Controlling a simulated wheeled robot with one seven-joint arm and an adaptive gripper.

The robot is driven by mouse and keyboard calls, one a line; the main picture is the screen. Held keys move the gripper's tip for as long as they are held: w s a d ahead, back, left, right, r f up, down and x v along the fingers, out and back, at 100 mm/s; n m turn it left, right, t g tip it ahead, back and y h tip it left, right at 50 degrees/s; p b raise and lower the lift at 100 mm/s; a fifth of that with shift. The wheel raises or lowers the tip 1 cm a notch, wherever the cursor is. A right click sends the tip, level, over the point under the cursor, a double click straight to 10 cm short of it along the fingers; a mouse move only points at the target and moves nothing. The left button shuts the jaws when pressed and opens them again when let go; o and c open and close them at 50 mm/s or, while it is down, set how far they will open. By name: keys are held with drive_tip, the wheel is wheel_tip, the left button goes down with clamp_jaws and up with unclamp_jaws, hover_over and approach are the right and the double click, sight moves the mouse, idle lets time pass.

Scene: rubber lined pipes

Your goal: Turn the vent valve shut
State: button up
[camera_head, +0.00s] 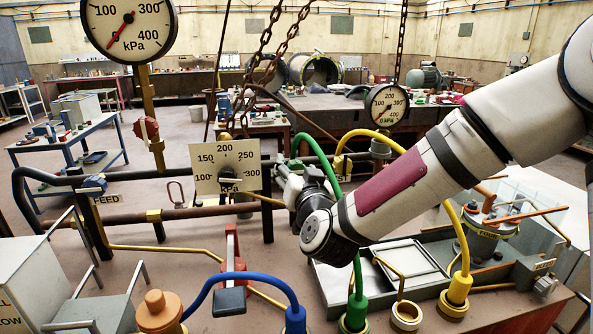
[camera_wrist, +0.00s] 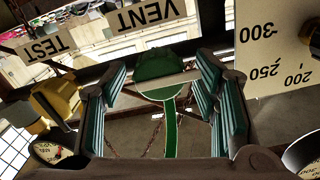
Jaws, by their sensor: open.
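The VENT label (camera_wrist: 150,16) shows upside down at the top of the wrist view. Just below it is a dark green rounded part (camera_wrist: 165,64), with a narrow green strip (camera_wrist: 170,128) running down from it; I take this to be the vent valve and its handle, but cannot be sure. My gripper (camera_wrist: 165,78) is open, its teal-padded fingers on either side of the green part; I cannot tell if they touch it. In the head view my gripper (camera_head: 288,178) is beside the pipe rack, right of the dial plate, and hides the valve there.
The dial plate (camera_head: 225,167) stands close left of my gripper, and a green hose (camera_head: 318,155) arcs close right. Chains (camera_head: 268,50) hang above. The TEST label (camera_wrist: 40,48) and a yellow fitting (camera_wrist: 58,95) are nearby. A grey tray (camera_head: 410,262) lies below my arm.

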drive_tip(key=shift+w+a, duration=0.1)
drive_tip(key=shift+w, duration=0.2)
drive_tip(key=c, duration=1.2)
drive_tip(key=shift+o, duration=0.2)
